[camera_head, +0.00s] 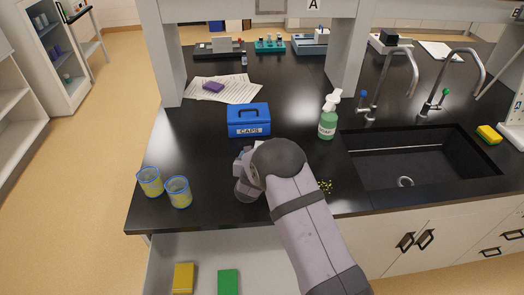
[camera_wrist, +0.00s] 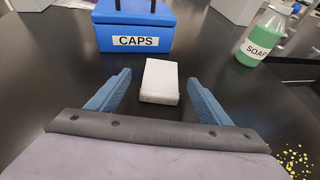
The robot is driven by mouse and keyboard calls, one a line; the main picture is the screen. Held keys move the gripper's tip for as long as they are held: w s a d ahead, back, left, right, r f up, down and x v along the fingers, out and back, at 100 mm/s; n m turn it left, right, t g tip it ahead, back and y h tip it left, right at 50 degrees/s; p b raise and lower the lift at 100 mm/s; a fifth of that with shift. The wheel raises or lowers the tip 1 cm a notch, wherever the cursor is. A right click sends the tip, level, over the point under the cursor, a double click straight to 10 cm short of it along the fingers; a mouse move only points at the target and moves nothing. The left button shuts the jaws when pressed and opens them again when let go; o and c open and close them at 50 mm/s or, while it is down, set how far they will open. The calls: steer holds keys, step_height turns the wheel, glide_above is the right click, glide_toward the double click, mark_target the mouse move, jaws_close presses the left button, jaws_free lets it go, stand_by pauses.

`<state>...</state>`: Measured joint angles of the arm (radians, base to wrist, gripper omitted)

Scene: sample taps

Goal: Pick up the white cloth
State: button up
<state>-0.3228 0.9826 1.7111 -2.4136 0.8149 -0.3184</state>
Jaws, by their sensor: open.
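The white cloth (camera_wrist: 160,81), a folded rectangular block, lies flat on the black bench in the wrist view. In the head view only a small pale bit of it (camera_head: 259,144) shows beyond my arm. My gripper (camera_wrist: 160,88) is open, with its two blue fingers on either side of the cloth's near part. A gap of dark bench shows between each finger and the cloth. In the head view my arm largely hides the gripper.
A blue CAPS box (camera_head: 249,121) stands just behind the cloth. A green soap bottle (camera_head: 328,117) is to the right, near the sink (camera_head: 410,160). Yellow-green crumbs (camera_head: 325,186) lie right of my arm. Two beakers (camera_head: 178,192) stand at left. An open drawer (camera_head: 205,255) is below.

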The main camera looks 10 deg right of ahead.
steer(key=shift+w+d+f+p, duration=0.1)
steer(key=shift+w+d+p, duration=0.2)
steer(key=shift+w+p, duration=0.35)
steer(key=shift+p+x, duration=0.9)
steer(key=shift+x, duration=1.25)
steer(key=c, duration=1.1)
